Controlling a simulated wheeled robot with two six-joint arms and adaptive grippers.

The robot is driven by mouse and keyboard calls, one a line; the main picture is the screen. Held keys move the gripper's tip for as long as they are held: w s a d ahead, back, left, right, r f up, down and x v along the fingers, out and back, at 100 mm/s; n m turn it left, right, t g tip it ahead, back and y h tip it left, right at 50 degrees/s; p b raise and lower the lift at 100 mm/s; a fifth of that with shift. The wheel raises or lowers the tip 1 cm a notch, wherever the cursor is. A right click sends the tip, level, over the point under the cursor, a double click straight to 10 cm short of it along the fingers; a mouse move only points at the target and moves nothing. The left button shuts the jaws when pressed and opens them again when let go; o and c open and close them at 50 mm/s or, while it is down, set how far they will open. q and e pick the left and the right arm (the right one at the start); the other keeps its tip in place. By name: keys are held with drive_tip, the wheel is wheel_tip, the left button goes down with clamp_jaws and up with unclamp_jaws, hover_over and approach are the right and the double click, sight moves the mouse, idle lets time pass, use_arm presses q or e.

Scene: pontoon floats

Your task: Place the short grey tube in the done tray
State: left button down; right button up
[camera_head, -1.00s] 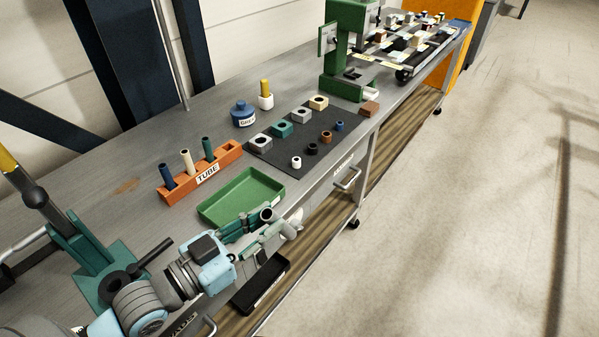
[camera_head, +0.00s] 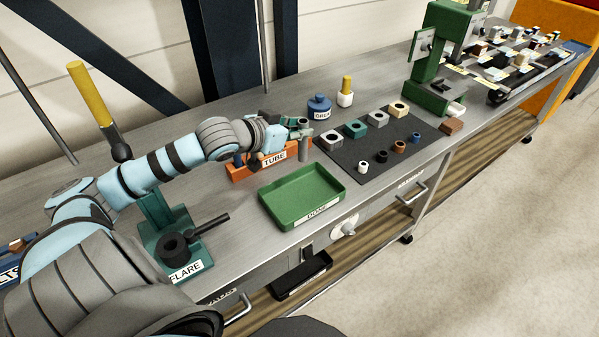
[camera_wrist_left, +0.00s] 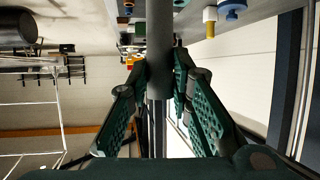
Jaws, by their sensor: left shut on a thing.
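My left gripper (camera_head: 301,129) is shut on a grey tube (camera_head: 304,150), which hangs nearly upright by the right end of the orange tube rack. In the left wrist view the tube (camera_wrist_left: 160,45) stands between the two green fingers (camera_wrist_left: 160,85). The green done tray (camera_head: 312,219) lies in front of the gripper on the bench, and its floor looks empty. The held tube is apart from the tray, behind it. My right gripper is not in view.
The orange tube rack (camera_head: 240,174) is partly hidden by my left arm, with a dark blue tube showing. A dark mat (camera_head: 375,158) with blocks and small rings lies right of the tray. A blue pot (camera_head: 319,108) stands behind. A green flare tool (camera_head: 165,215) stands left.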

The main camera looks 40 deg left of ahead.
use_arm(q)
wheel_tip(320, 180, down, 15)
drive_tip(key=b, duration=0.3)
drive_tip(key=shift+s, duration=0.15)
drive_tip(key=shift+f, duration=0.1)
drive_tip(key=c, duration=1.5)
unclamp_jaws()
drive_tip(key=shift+o, duration=0.2)
